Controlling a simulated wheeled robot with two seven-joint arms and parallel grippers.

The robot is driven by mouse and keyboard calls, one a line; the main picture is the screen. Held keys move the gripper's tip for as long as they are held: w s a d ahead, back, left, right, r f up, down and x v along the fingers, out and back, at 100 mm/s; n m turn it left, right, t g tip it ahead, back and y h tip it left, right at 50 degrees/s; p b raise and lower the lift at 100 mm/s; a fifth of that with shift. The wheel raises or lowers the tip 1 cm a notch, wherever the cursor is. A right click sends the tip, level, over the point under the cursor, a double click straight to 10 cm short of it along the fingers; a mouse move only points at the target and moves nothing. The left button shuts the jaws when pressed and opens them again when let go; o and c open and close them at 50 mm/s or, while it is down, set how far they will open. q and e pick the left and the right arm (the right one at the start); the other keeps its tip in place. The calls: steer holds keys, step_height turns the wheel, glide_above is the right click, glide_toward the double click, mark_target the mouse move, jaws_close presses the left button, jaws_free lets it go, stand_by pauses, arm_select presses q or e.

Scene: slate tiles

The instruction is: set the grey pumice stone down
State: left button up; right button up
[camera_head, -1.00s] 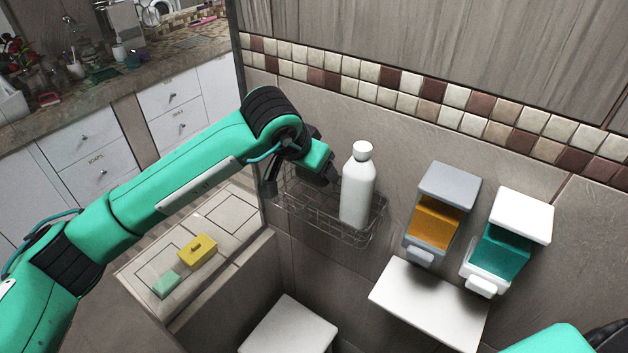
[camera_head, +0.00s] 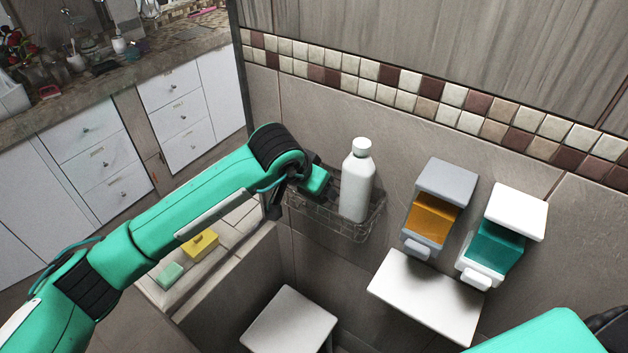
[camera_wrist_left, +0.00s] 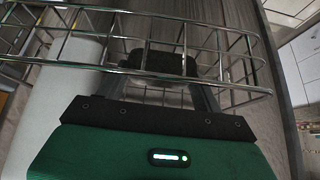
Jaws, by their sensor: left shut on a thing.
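The grey pumice stone (camera_wrist_left: 158,62) appears as a dark block between the fingers of my left gripper in the left wrist view. My left gripper (camera_head: 332,187) is at the left part of the wire basket (camera_head: 345,228) on the tiled wall, beside the white bottle (camera_head: 356,188). In the wrist view, the gripper (camera_wrist_left: 160,72) is shut on the stone, with the basket's wires (camera_wrist_left: 238,85) crossing in front of and around it. The stone is hidden in the head view. I cannot tell whether it touches the basket floor. My right gripper is out of view.
Right of the basket hang a grey dispenser (camera_head: 447,182) and a white dispenser (camera_head: 514,210) above a white shelf (camera_head: 425,295). A white stool (camera_head: 290,320) stands below. A yellow box (camera_head: 200,243) and a green block (camera_head: 168,274) lie on a ledge at left.

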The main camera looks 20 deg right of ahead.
arm_select(q)
steer(key=shift+f, duration=0.2)
steer(key=o, duration=1)
steer(key=shift+r, duration=0.1)
steer(key=shift+r, duration=0.1)
steer(key=shift+r+p, duration=0.15)
steer(key=shift+p, duration=0.2)
steer(key=b+v, duration=0.3)
steer(key=v, duration=0.8)
steer(key=shift+s+a+r+b, duration=0.15)
steer(key=shift+a+r+b, duration=0.1)
steer(key=shift+r+b, duration=0.1)
